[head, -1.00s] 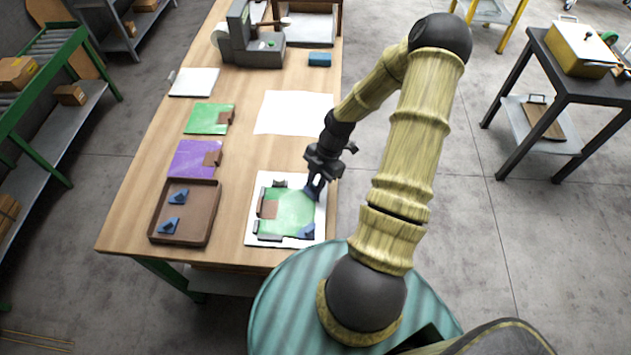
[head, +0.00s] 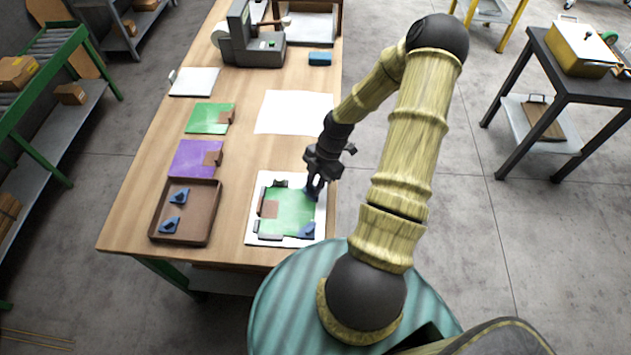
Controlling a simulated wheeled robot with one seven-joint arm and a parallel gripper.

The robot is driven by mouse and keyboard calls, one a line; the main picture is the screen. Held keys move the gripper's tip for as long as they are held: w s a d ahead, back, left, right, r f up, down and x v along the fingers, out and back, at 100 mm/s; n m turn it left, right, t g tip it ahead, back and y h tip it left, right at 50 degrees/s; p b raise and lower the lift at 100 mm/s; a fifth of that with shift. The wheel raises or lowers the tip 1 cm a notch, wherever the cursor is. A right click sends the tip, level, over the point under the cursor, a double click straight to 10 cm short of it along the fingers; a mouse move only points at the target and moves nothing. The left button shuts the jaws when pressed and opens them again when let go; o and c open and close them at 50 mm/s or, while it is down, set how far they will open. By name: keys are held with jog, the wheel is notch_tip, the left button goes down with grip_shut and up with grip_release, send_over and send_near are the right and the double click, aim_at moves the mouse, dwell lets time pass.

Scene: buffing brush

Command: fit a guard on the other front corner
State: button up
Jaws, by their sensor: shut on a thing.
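A green board (head: 288,212) with a brown patch lies on a white base (head: 320,222) near the table's right edge. A blue guard (head: 308,230) sits at the board's lower right corner. My gripper (head: 314,188) is shut on another blue guard (head: 312,195) at the board's upper right corner. The gripper partly hides that guard, and I cannot tell whether it is seated on the corner. Two more blue guards, one farther back (head: 180,196) and one nearer (head: 169,225), lie in a brown tray (head: 210,219) to the left.
Dark blocks stand on the white base around the green board, at its upper left (head: 280,184) and lower left (head: 270,237). A purple board (head: 190,157), another green board (head: 203,117) and a white sheet (head: 292,112) lie farther back on the table. A grey machine stands behind them.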

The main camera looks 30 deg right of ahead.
dwell(0.4)
jog(key=o, duration=1.5)
jog(key=shift+r, duration=0.1)
jog(key=shift+r+p, duration=3.4)
jog(key=shift+r, duration=0.05)
jog(key=shift+a, duration=0.1)
